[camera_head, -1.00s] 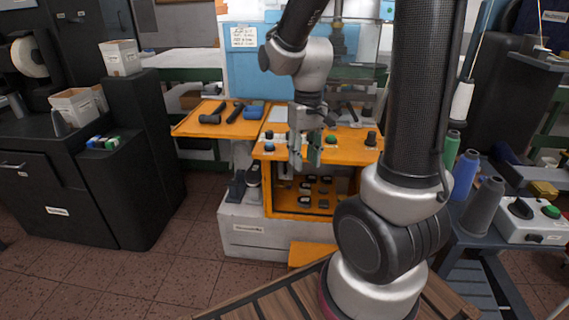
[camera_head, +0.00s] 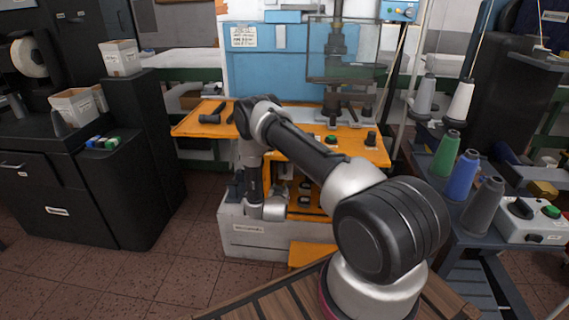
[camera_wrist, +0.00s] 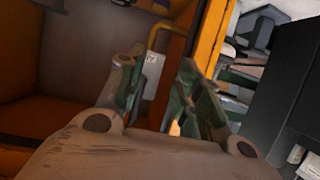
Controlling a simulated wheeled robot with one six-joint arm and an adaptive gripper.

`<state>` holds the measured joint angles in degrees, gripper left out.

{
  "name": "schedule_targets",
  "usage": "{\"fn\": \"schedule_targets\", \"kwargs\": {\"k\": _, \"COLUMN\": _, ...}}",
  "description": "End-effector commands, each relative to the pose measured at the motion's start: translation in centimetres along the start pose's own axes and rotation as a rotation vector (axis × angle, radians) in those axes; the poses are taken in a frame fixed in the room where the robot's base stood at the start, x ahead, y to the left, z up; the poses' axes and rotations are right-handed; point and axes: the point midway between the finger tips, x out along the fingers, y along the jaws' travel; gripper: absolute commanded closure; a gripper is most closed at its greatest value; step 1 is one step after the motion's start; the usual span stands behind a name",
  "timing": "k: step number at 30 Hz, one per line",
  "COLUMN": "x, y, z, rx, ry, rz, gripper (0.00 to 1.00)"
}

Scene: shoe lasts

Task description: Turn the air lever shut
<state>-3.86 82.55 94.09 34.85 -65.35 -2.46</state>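I cannot make out the air lever with certainty in either view. In the wrist view, a bent yellow bar (camera_wrist: 168,27) and a white tag (camera_wrist: 152,68) show just beyond my gripper (camera_wrist: 160,64); I cannot tell whether they belong to the lever. In the head view, my wrist is low at the front left of the orange-topped machine (camera_head: 376,152), and the fingers are hidden.
The machine's pale grey base (camera_head: 262,243) stands below the orange cabinet. A black cabinet (camera_head: 85,205) stands to the left, with a floor gap between. Thread cones such as a blue one (camera_head: 462,175) stand on the right bench. An orange edge (camera_wrist: 210,38) is close in the wrist view.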

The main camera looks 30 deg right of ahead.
Motion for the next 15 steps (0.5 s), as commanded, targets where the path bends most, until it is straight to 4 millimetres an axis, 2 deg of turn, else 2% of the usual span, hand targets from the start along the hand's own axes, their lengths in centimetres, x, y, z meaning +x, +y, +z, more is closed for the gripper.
{"fn": "schedule_targets", "kwargs": {"k": 1, "x": 0.2, "y": 0.2, "z": -2.3, "rx": 0.011, "ry": 0.107, "rz": 0.020, "gripper": 0.65}}
{"fn": "schedule_targets", "kwargs": {"k": 3, "x": -0.1, "y": 0.6, "z": -5.2, "rx": 0.020, "ry": 0.232, "rz": 0.045, "gripper": 0.65}}
{"fn": "schedule_targets", "kwargs": {"k": 6, "x": -0.7, "y": 0.9, "z": -7.8, "rx": 0.023, "ry": 0.340, "rz": 0.063, "gripper": 0.65}}
{"fn": "schedule_targets", "kwargs": {"k": 10, "x": -0.5, "y": 1.1, "z": -9.0, "rx": 0.021, "ry": 0.385, "rz": 0.071, "gripper": 0.65}}
{"fn": "schedule_targets", "kwargs": {"k": 15, "x": 1.9, "y": 1.4, "z": -10.1, "rx": 0.022, "ry": 0.387, "rz": 0.071, "gripper": 0.65}}
